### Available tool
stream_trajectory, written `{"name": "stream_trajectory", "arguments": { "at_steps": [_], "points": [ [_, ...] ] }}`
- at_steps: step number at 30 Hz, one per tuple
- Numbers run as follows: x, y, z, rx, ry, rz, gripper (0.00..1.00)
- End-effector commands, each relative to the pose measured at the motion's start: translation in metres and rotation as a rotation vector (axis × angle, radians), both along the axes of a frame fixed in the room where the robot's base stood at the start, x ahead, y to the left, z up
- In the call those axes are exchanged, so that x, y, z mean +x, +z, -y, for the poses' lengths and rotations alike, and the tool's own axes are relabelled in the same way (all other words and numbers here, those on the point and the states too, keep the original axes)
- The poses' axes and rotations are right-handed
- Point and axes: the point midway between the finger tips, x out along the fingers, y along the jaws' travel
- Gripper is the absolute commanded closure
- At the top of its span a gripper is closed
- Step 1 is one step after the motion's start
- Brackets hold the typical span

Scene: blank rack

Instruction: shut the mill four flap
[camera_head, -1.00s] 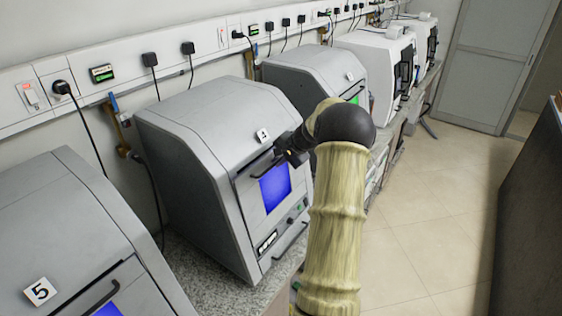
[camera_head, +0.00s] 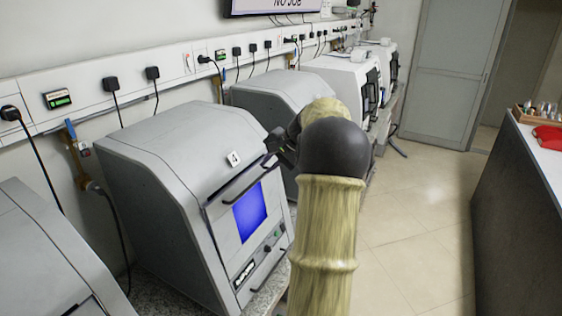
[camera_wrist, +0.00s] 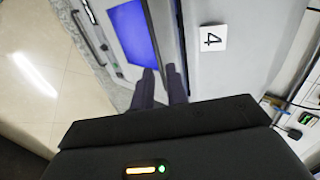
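Mill four (camera_head: 165,165) is a grey cabinet with a "4" label (camera_head: 233,158) on its sloped top; the label also shows in the wrist view (camera_wrist: 210,38). Its front flap (camera_head: 222,228) has a blue window (camera_head: 250,211) and a dark bar handle (camera_head: 240,187) along the upper edge. The flap looks near flush with the body; a small gap cannot be ruled out. My gripper (camera_head: 272,150) is at the handle's upper right end. In the wrist view my gripper (camera_wrist: 163,78) has two dark fingers apart, with nothing clearly held between them. Contact with the flap cannot be told.
Another grey mill (camera_head: 40,260) stands at the near left and one (camera_head: 275,95) behind mill four. White machines (camera_head: 345,80) stand farther back. Plugs and cables hang from the wall rail (camera_head: 130,85). A dark counter (camera_head: 520,200) is at right; the floor (camera_head: 425,230) between is clear.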

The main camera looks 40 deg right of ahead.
Motion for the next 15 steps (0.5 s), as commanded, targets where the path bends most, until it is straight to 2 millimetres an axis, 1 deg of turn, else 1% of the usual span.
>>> {"name": "stream_trajectory", "arguments": {
  "at_steps": [3, 7, 11, 15],
  "points": [
    [-0.016, 0.016, 0.005, -0.007, -0.001, 0.001, 0.85],
    [-0.028, 0.031, 0.009, -0.006, -0.002, 0.0, 0.85],
    [-0.034, 0.039, 0.01, -0.005, 0.0, -0.003, 0.85],
    [-0.035, 0.04, 0.01, -0.004, 0.0, -0.004, 0.85]
  ]
}}
